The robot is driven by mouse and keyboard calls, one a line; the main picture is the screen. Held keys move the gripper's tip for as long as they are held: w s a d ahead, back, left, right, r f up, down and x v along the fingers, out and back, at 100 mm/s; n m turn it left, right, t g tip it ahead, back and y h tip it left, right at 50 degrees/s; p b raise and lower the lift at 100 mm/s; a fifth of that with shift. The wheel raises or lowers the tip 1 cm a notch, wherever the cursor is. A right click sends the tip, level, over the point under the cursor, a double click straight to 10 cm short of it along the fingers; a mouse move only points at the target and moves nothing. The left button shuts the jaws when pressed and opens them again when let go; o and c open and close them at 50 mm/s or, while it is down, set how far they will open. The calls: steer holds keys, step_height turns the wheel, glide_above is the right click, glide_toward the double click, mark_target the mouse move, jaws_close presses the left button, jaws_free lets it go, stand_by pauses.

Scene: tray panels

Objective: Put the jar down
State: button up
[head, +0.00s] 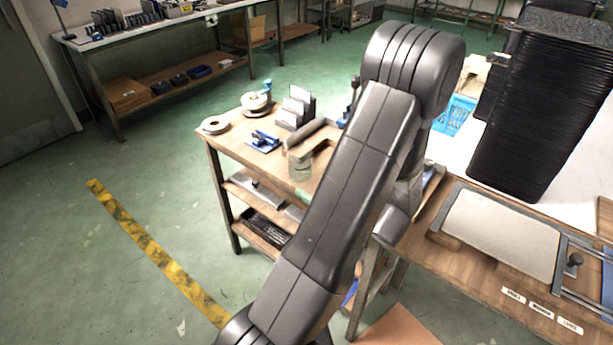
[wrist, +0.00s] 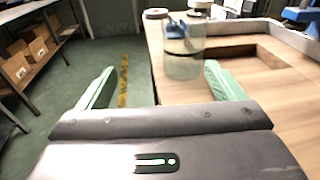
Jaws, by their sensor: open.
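A see-through, grey-green jar (head: 301,166) stands upright on the wooden table (head: 228,143), close to its near edge. In the wrist view the jar (wrist: 183,66) is ahead of my gripper (wrist: 159,68), between the lines of its two pale green fingers and nearer the right one. The fingers are spread wide, with nothing held between them. Whether the right finger touches the jar I cannot tell. In the head view my arm hides most of my gripper.
A tape roll (head: 214,124), a blue tool (head: 263,141) and a grey upright holder (head: 296,107) stand behind the jar. A raised wooden frame lies right of it. A tall black stack (head: 540,105) and a bench with a pale panel (head: 500,232) are at the right.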

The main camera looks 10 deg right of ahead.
mark_target(293, 150)
steer(key=shift+d+r+m+t+h, duration=0.15)
steer(key=shift+d+m+t+h, duration=0.65)
steer(key=shift+d, duration=0.4)
steer(key=shift+w+r, duration=0.1)
steer(key=shift+w, duration=0.25)
steer(key=p+x, duration=0.1)
steer(key=x, duration=1.2)
steer(key=shift+r, duration=0.2)
steer(key=shift+c, duration=0.2)
steer(key=c, duration=1.3)
